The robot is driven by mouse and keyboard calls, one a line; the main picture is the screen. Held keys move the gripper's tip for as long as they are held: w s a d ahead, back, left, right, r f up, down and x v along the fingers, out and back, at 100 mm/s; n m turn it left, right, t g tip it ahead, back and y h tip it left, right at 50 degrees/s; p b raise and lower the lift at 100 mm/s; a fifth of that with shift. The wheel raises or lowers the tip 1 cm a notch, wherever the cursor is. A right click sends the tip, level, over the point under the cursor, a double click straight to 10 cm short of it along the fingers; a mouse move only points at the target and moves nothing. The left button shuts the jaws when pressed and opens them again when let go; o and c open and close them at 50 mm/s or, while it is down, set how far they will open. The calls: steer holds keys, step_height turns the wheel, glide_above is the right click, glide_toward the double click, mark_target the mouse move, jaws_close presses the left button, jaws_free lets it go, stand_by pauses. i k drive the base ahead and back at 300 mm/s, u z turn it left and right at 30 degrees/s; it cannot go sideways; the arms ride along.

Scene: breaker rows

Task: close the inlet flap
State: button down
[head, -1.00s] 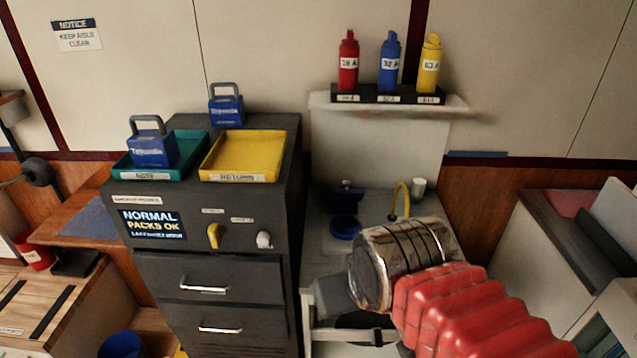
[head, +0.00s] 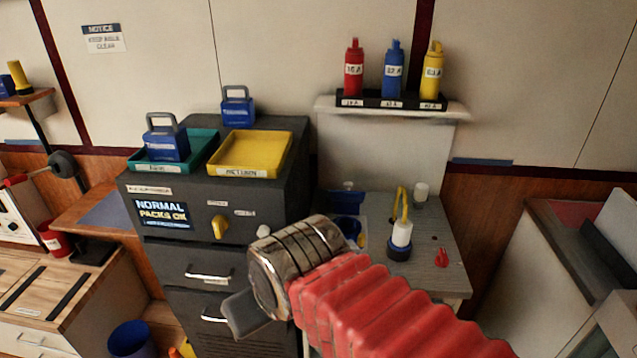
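My arm, in a red ribbed sleeve with a metal cuff, reaches in from the lower right in the head view. My gripper (head: 245,315) shows as a dark grey shape at the cuff's lower left, in front of the dark cabinet's drawers. Its fingertips cannot be told apart, so its opening is unclear. I cannot make out a part labelled as the inlet flap. A blue fitting (head: 347,226) stands on the grey counter behind my cuff, with its lower part hidden; whether it has the flap is unclear. My gripper is left of it and nearer the camera.
The dark cabinet (head: 290,150) bears a teal tray (head: 200,143) and a yellow tray (head: 232,171), with blue packs nearby. The grey counter (head: 440,260) holds a white-and-blue cylinder (head: 402,236) beneath a yellow loop and a red item (head: 441,257). A shelf above holds red, blue and yellow bottles.

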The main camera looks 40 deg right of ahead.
mark_target(348, 202)
steer(key=u, duration=1.5)
steer(key=k, duration=0.6)
steer(key=z, duration=0.75)
steer(key=i, duration=0.95)
steer(key=z, duration=0.05)
